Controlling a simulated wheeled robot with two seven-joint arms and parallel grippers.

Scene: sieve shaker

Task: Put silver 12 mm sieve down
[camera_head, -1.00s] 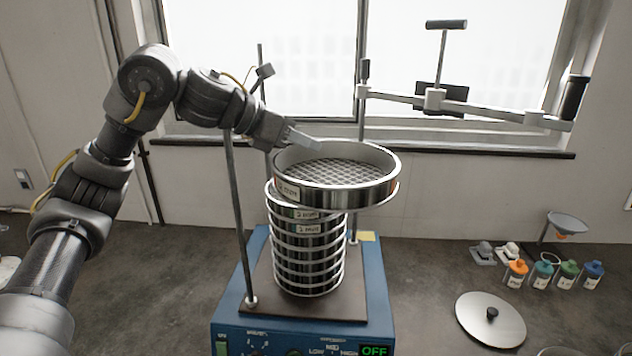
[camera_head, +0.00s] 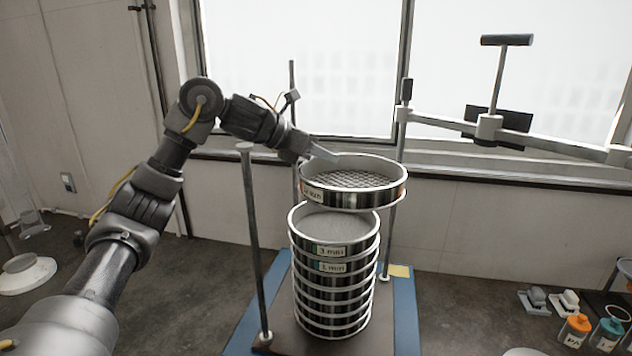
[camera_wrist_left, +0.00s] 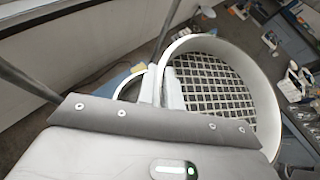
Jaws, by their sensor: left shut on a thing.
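The silver 12 mm sieve (camera_head: 352,195) has a coarse mesh and hangs level above the sieve stack in the head view, a little toward the back. My left gripper (camera_head: 330,157) is shut on its left rim. In the left wrist view the sieve's mesh (camera_wrist_left: 215,88) fills the right part, with the gripper fingers (camera_wrist_left: 162,92) on its wall. The sieve stack (camera_head: 330,300) stands upright on the shaker's dark plate (camera_head: 400,315). Its top sieve, labelled 3 mm (camera_head: 331,251), has a finer mesh. A gap shows between it and the held sieve. My right gripper is not in view.
Upright shaker rods (camera_head: 255,250) flank the stack. The clamp bar (camera_head: 440,122) is swung out to the right. Capped bottles (camera_head: 574,331) stand at the lower right. A white round thing (camera_head: 25,272) lies at far left. The counter left of the shaker is clear.

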